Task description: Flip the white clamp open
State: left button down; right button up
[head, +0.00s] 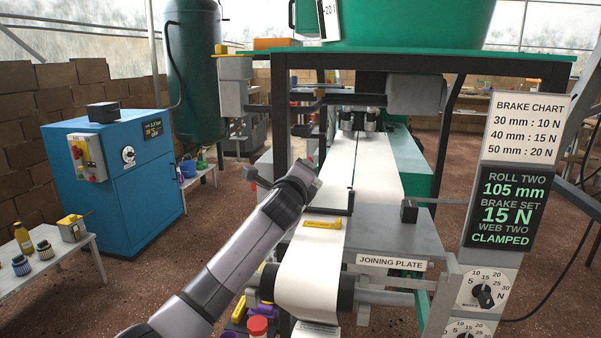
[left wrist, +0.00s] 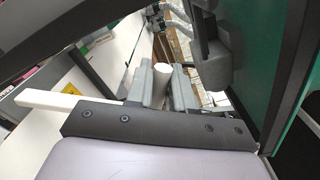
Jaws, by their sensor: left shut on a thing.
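My left gripper (head: 308,180) reaches in from the lower left, its wrist over the left edge of the paper web, and its fingers are largely hidden in the head view. In the left wrist view my left gripper (left wrist: 161,88) has its grey fingers closed around a white, round-ended piece (left wrist: 163,70), which looks like the white clamp's handle. The rest of the clamp cannot be made out. The white paper web (head: 310,262) runs over the joining plate (head: 390,235). A display (head: 503,212) reads "WEB TWO CLAMPED". My right gripper is not in view.
A dark bar with an upright post (head: 351,200) crosses the web near my wrist. A yellow labelled piece (head: 323,224) lies on the web. A black block (head: 409,210) stands to the right. A blue cabinet (head: 115,180) and a small white table (head: 50,265) are at left.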

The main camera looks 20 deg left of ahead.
pick_arm(q)
jog(key=shift+a+n, duration=0.3)
jog(key=shift+a, duration=0.05)
jog(key=shift+a+r, duration=0.1)
dwell(0.3)
jog(key=c, duration=1.1)
grip_release()
jog(key=shift+s, duration=0.1)
jog(key=shift+s, duration=3.5)
